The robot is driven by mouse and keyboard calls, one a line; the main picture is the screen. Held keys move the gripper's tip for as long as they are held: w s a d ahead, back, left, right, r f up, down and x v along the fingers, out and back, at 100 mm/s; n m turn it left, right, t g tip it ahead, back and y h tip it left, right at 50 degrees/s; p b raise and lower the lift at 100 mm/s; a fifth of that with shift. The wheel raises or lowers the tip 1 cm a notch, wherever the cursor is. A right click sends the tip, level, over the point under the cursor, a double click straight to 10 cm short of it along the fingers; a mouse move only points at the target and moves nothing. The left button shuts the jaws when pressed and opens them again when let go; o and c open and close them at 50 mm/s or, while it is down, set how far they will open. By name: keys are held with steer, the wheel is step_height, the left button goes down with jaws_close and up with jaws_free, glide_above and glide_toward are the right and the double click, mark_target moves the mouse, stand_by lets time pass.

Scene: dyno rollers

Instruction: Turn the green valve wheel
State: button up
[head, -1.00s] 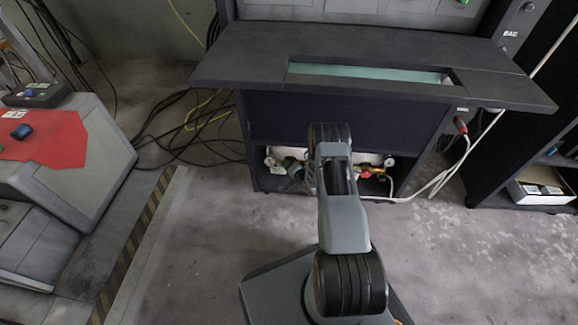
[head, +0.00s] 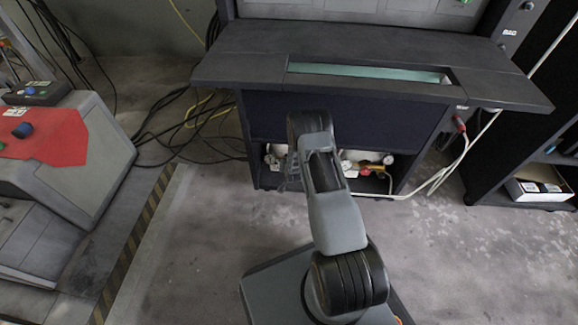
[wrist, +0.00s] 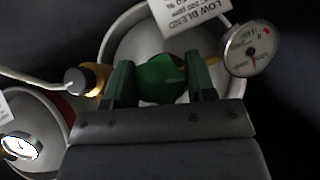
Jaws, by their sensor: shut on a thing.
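The green valve wheel (wrist: 160,79) sits in the middle of the wrist view, in front of the round end of a pale gas cylinder (wrist: 120,45). My gripper (wrist: 160,82) has one finger on each side of the wheel and is shut on it. In the head view my arm reaches to the low opening under the dark bench (head: 240,68). The wheel cannot be made out there.
A second cylinder (wrist: 42,102) with a gauge (wrist: 20,146) is at the lower left of the wrist view. A white label (wrist: 188,14) hangs above the wheel. In the head view, black cables (head: 165,140) lie left of the bench, and a pale hose (head: 440,175) hangs at its right.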

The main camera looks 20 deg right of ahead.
steer(key=shift+w, duration=0.1)
stand_by(0.3)
steer(key=o, duration=0.9)
steer(key=shift+a+p+v, duration=0.2)
steer(key=shift+p+v, duration=2.2)
steer(key=shift+v, duration=3.65)
